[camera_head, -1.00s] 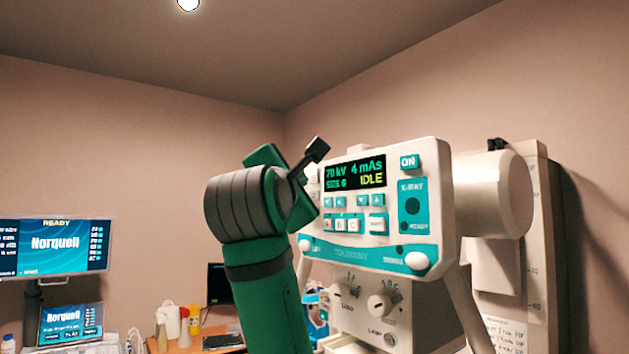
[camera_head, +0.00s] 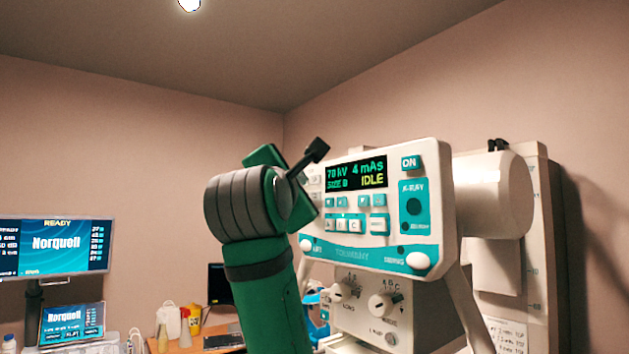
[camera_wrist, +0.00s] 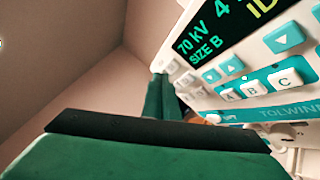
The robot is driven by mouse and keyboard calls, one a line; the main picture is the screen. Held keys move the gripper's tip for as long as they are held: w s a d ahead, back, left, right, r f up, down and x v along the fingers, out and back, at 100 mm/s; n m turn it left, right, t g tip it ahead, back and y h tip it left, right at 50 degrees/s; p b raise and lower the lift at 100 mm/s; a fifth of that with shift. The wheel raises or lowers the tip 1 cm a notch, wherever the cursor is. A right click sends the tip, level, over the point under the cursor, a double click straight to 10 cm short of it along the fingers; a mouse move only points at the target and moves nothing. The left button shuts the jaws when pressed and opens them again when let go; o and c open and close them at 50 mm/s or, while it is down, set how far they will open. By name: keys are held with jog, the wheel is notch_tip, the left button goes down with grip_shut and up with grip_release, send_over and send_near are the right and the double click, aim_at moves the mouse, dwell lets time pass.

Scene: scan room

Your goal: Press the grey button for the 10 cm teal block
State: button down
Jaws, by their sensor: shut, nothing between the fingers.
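The white control panel (camera_head: 385,150) with teal trim faces me at centre right. Its display (camera_head: 356,174) reads 70 kV, 4 mAs, SIZE B and IDLE. Below the display is a row of light grey buttons marked A (camera_wrist: 233,94), B (camera_wrist: 254,88) and C (camera_wrist: 285,82) in the wrist view. A small green light shows above B. My gripper (camera_wrist: 160,88) is shut and empty, to the left of these buttons in the wrist view. No teal block is recognisable.
An ON button (camera_head: 410,162) and an X-RAY section (camera_head: 413,205) are on the panel's right. Knobs (camera_head: 382,305) sit below. A paper chart (camera_head: 505,335) is at lower right, too small to read. Monitors (camera_head: 55,246) and a desk are at left.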

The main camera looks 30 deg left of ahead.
jog(key=shift+w+d, duration=0.1)
jog(key=shift+w, duration=0.05)
jog(key=shift+w+d, duration=0.1)
jog(key=shift+w, duration=0.15)
jog(key=shift+w+d, duration=0.15)
jog(key=shift+w, duration=0.2)
dwell(1.0)
jog(key=shift+s, duration=0.1)
jog(key=shift+s+a, duration=0.3)
jog(key=shift+s, duration=0.35)
jog(key=shift+s+a, duration=0.1)
jog(key=s, duration=0.1)
jog(key=s+a, duration=0.1)
jog(key=s, duration=0.2)
jog(key=shift+s+a, duration=0.2)
jog(key=shift+a, duration=0.2)
jog(key=shift+w+d, duration=0.1)
dwell(0.8)
